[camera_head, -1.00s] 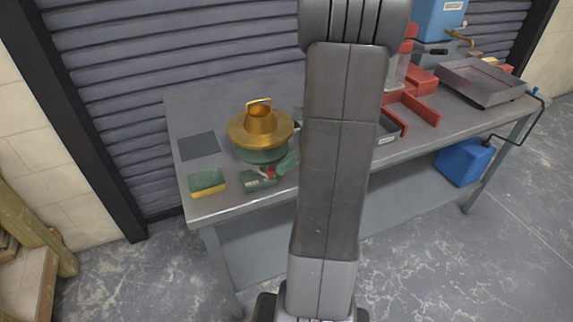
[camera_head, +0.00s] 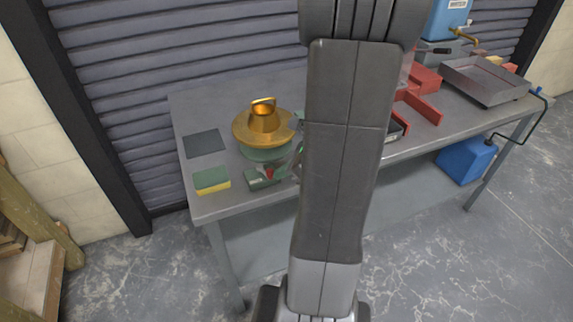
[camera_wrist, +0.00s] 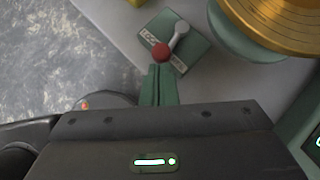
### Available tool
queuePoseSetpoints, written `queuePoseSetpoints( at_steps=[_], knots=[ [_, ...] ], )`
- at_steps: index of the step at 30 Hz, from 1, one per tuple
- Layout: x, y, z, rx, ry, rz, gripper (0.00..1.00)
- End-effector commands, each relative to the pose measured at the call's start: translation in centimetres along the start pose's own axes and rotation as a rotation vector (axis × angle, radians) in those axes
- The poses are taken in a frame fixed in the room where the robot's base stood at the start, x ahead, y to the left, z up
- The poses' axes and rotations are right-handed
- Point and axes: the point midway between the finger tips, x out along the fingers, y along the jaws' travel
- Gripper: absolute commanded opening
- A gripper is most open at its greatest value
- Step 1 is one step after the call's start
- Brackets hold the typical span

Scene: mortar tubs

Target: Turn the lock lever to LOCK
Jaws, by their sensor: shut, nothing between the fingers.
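The lock lever (camera_wrist: 180,28) is a short silver bar with a red ball knob (camera_wrist: 161,53). It sits on a green block (camera_wrist: 192,46) with a white label, on which LOCK can be partly read beside the knob. In the wrist view the bar points down and left from its pivot. My gripper (camera_wrist: 159,67) is shut and empty, its green fingers right by the knob; whether they touch it I cannot tell.
A brass-coloured domed lid on a green base (camera_head: 262,128) stands just behind the block. A green and yellow sponge (camera_head: 211,180) and a dark mat (camera_head: 205,143) lie to the left. Red parts (camera_head: 424,108) and a metal tray (camera_head: 487,82) are on the right of the bench.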

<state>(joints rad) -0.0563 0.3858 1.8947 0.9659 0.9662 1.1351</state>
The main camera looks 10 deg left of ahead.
Motion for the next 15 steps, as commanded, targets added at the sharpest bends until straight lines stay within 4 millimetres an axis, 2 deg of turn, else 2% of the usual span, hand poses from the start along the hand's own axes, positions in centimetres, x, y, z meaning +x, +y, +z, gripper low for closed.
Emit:
queuePoseSetpoints(
  at_steps=[15],
  knots=[
    [1.3,2.7,1.5,0.340,0.000,-0.322,0.00]
  ],
)
